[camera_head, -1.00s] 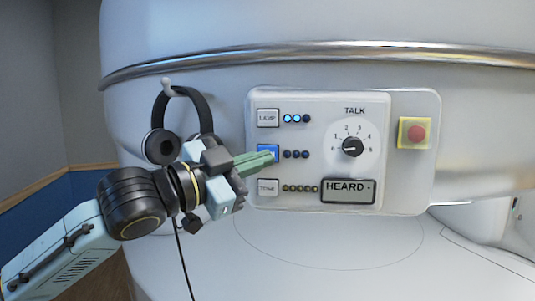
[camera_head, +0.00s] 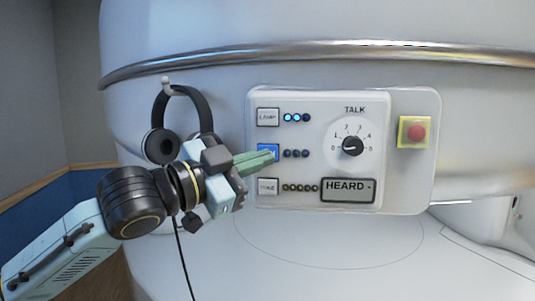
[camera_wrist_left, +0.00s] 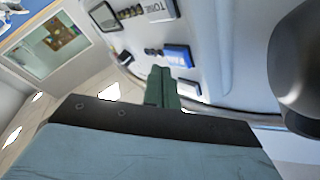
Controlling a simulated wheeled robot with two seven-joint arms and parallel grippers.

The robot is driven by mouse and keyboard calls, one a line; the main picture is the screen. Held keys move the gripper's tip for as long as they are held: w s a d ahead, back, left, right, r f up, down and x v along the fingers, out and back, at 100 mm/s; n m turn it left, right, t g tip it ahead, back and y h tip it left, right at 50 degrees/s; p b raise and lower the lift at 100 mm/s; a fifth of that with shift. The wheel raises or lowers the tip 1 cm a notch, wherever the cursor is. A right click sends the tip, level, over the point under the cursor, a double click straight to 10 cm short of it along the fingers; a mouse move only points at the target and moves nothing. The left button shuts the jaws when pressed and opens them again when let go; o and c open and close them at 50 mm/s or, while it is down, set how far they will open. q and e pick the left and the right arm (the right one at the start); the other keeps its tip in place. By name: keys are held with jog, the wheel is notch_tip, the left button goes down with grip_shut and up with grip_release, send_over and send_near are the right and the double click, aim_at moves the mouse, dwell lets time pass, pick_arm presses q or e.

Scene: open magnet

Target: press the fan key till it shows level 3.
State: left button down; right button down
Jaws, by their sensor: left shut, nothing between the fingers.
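The fan key (camera_head: 264,152) is the blue middle key in the left column of the white panel, partly hidden by my fingers. It also shows in the wrist view (camera_wrist_left: 178,56). The three fan lights (camera_head: 296,154) beside it look dark. My left gripper (camera_head: 270,156) is shut and empty, its green fingertips in front of the key's right part. In the left wrist view the fingers (camera_wrist_left: 159,75) end close to the blue key. I cannot tell whether they touch it. My right gripper is not in view.
The lamp key (camera_head: 268,117) above has two lit blue lights; the tone key (camera_head: 267,187) is below. The talk dial (camera_head: 352,147), display (camera_head: 348,190) reading "HEARD -" and red button (camera_head: 416,133) are to the right. Headphones (camera_head: 162,145) hang left, close behind my arm.

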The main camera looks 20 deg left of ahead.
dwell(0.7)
pick_arm(q)
jog(key=shift+w+a+p, duration=0.1)
jog(key=shift+w+p, duration=0.35)
jog(key=shift+w+p, duration=0.35)
jog(key=shift+w, duration=0.15)
dwell(0.6)
jog(key=shift+s, duration=0.9)
jog(key=s, duration=0.5)
jog(key=shift+d, duration=0.4)
dwell(2.1)
